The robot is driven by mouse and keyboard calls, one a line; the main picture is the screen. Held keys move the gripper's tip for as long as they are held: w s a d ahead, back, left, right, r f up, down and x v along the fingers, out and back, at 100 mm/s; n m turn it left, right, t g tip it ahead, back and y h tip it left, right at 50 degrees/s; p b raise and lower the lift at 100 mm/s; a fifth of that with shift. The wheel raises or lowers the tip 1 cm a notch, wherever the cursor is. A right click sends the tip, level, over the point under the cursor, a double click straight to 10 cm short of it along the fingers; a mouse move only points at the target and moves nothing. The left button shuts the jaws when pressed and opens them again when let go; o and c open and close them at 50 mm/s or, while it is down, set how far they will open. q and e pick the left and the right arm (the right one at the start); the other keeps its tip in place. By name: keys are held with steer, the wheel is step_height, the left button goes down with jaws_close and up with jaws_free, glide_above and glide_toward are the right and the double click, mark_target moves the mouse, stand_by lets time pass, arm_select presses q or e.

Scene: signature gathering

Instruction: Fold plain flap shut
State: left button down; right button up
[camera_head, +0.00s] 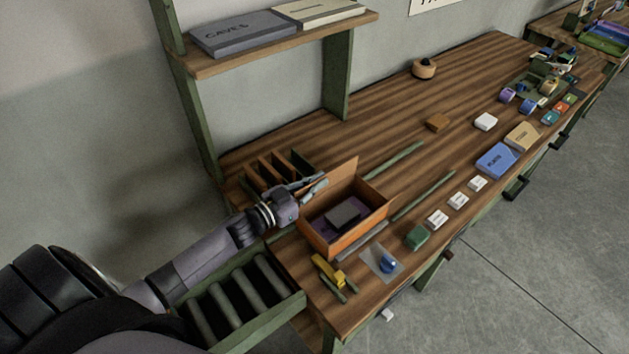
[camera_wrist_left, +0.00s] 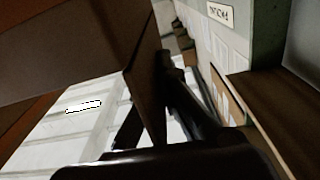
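An open orange-brown box (camera_head: 345,243) stands on the workbench with a dark flat item (camera_head: 343,216) inside. One flap (camera_head: 347,177) stands up along its far side; I see no marking on the side that shows. My left gripper (camera_head: 318,185) is at the left end of this raised flap. In the left wrist view, a brown panel (camera_wrist_left: 148,62), likely the flap, reaches down between the two dark fingers (camera_wrist_left: 152,112). The fingers look spread, and contact with the panel is unclear. My right gripper is not in view.
A wooden divided rack (camera_head: 262,180) stands just behind the left gripper. Green rails (camera_head: 424,196) run along the bench right of the box. A yellow tool (camera_head: 328,270), a blue item (camera_head: 387,263) and a green block (camera_head: 417,236) lie in front. A roller tray (camera_head: 245,295) is at lower left.

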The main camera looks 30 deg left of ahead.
arm_select(q)
steer(key=shift+s+d+m, duration=0.1)
steer(key=shift+d+m, duration=0.2)
steer(key=shift+m, duration=0.4)
steer(key=c, duration=2.3)
jaws_free()
